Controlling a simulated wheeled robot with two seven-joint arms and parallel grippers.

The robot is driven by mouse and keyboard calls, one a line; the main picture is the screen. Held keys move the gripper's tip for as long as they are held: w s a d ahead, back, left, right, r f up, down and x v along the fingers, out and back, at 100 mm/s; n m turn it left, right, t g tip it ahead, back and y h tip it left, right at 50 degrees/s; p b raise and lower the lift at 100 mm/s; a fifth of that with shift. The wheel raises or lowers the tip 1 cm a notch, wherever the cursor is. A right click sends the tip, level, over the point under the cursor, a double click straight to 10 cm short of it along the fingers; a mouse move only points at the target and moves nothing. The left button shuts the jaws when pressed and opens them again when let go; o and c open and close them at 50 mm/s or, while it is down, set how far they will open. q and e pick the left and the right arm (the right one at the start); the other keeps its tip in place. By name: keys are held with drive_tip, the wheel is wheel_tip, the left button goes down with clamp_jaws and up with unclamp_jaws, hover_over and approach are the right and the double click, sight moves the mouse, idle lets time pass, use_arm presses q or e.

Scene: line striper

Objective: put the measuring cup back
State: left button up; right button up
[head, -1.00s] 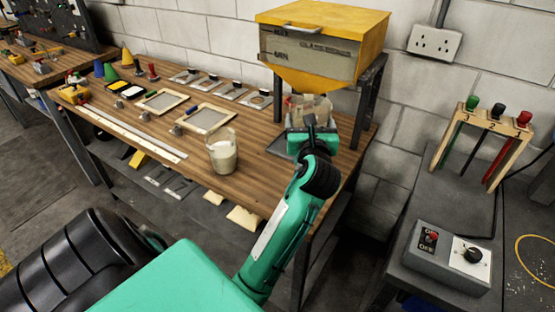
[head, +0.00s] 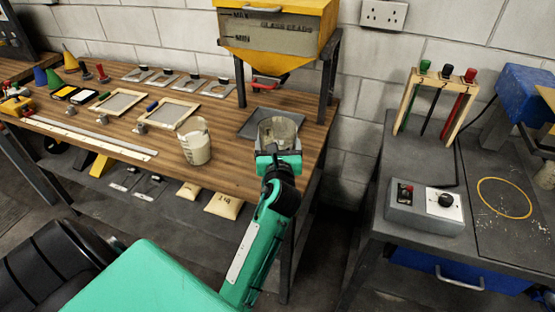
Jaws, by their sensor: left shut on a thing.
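My left gripper (head: 276,157) is shut on a clear cup (head: 277,132), which looks like the measuring cup. The gripper holds it upright at the right part of the wooden bench, in front of the yellow-topped hopper (head: 270,37). The cup overlaps the front right of a dark tray (head: 252,124) under the hopper; I cannot tell how high it is above the bench. What is inside it is unclear. A second clear cup with pale contents (head: 196,146) stands on the bench to the left. My right gripper is not in view.
The wooden bench (head: 225,172) holds framed screens (head: 168,113), a long white strip (head: 90,138) and several metal plates at the back. A grey table (head: 400,160) at right carries a switch box (head: 424,205) and a rack of coloured-handled tools (head: 437,98). A gap separates bench and table.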

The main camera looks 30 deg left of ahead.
use_arm(q)
wheel_tip(320, 180, down, 5)
drive_tip(key=shift+f+b, duration=0.2)
drive_tip(key=shift+b, duration=0.3)
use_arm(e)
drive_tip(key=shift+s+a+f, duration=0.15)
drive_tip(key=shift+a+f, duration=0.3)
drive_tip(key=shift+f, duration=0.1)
